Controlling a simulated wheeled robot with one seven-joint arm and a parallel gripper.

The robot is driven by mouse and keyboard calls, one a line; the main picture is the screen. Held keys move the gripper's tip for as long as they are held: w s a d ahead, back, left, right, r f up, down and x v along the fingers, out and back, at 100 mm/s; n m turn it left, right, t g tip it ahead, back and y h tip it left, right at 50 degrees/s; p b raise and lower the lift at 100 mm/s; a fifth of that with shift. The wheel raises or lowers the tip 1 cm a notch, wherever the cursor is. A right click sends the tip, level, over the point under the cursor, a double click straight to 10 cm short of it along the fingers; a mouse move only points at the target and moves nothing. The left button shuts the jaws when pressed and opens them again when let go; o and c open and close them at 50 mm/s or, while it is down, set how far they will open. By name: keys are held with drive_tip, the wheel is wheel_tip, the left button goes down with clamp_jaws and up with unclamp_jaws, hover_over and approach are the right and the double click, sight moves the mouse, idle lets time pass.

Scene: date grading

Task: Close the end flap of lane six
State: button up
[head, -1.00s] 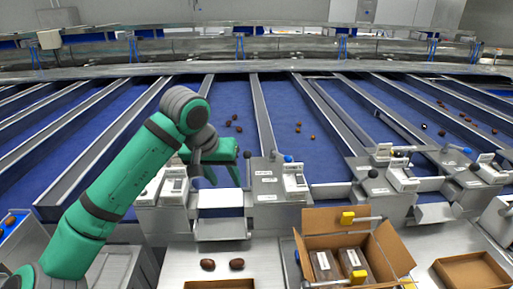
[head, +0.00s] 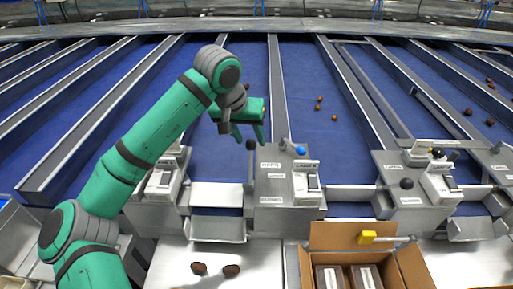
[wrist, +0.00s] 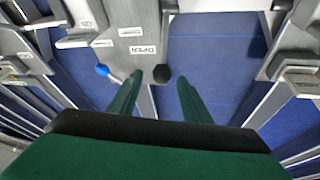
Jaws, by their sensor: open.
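My gripper (head: 250,139) is open, fingers pointing down over the lane end at the centre of the head view. A black ball-knob lever (head: 250,145) on the left side of the grey control box (head: 284,182) lies at its fingertips. In the wrist view the black knob (wrist: 162,73) appears between my two fingertips (wrist: 159,82); I cannot tell if they touch it. A pale metal end flap (head: 217,228) hangs left of the box below a bright plate (head: 217,194). Lane labels are too small to read, so I cannot tell which is lane six.
A blue knob (head: 300,151) stands on the same box, close right of my gripper. Another control box (head: 163,183) is to the left, partly behind my arm. An open carton (head: 340,238) stands at the front, and two dates (head: 231,270) lie on the front table.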

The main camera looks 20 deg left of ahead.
sight(252, 149)
drive_tip(key=x, duration=0.6)
drive_tip(key=shift+s+a+f, duration=0.15)
drive_tip(key=shift+a+f, duration=0.05)
drive_tip(key=shift+f, duration=0.15)
drive_tip(key=shift+w+d+f, duration=0.15)
drive_tip(key=shift+w+f, duration=0.2)
drive_tip(key=shift+f, duration=0.2)
clamp_jaws()
